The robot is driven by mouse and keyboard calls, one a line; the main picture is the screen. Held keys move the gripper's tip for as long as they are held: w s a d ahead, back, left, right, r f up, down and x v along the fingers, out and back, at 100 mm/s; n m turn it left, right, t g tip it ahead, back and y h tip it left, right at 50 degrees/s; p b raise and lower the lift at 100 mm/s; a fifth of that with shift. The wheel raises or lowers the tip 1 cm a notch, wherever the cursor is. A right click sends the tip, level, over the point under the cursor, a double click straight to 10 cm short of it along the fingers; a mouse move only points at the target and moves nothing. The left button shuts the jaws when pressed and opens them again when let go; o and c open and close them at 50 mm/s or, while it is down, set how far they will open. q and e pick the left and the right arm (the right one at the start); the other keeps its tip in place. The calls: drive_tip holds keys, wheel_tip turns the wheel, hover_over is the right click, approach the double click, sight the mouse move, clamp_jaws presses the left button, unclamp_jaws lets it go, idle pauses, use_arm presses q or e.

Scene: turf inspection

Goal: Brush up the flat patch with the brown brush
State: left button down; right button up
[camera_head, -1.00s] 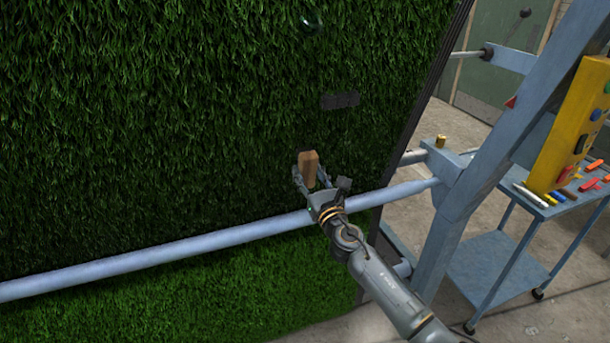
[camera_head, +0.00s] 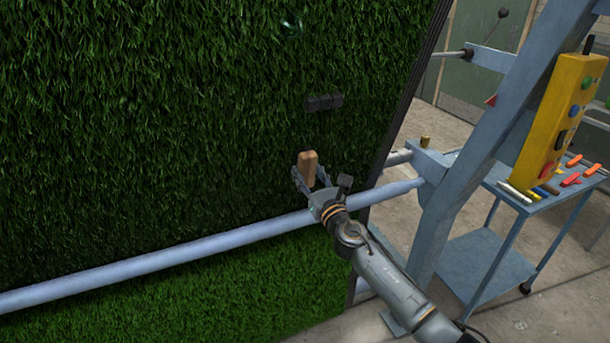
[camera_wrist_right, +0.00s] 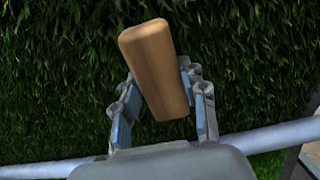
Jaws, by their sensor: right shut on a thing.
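The brown brush (camera_head: 308,168) shows as a tan wooden block in my right gripper (camera_head: 312,183), in front of the upright green turf. In the right wrist view, the brush (camera_wrist_right: 155,70) is tilted between the two fingers of my right gripper (camera_wrist_right: 158,95), which is shut on it. Its bristles are not visible, and I cannot tell whether it touches the turf. The turf panel (camera_head: 150,130) fills the left and middle of the head view. I cannot make out a flat patch clearly. My left gripper is not in view.
A pale blue rail (camera_head: 160,262) crosses the turf low down, just below my right gripper. A dark bar (camera_head: 323,102) sits on the turf above the brush. At right stand a blue frame post (camera_head: 490,150), a yellow button box (camera_head: 560,120) and a cart (camera_head: 530,205).

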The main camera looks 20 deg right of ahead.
drive_tip(key=shift+d, duration=0.95)
drive_tip(key=shift+w+d+b, duration=0.15)
drive_tip(key=shift+d+b, duration=1)
drive_tip(key=shift+d, duration=1.8)
drive_tip(key=shift+a, duration=0.1)
drive_tip(key=s+f, duration=0.2)
drive_tip(key=s, duration=0.5)
drive_tip(key=shift+s, duration=0.4)
drive_tip(key=shift+f, duration=0.2)
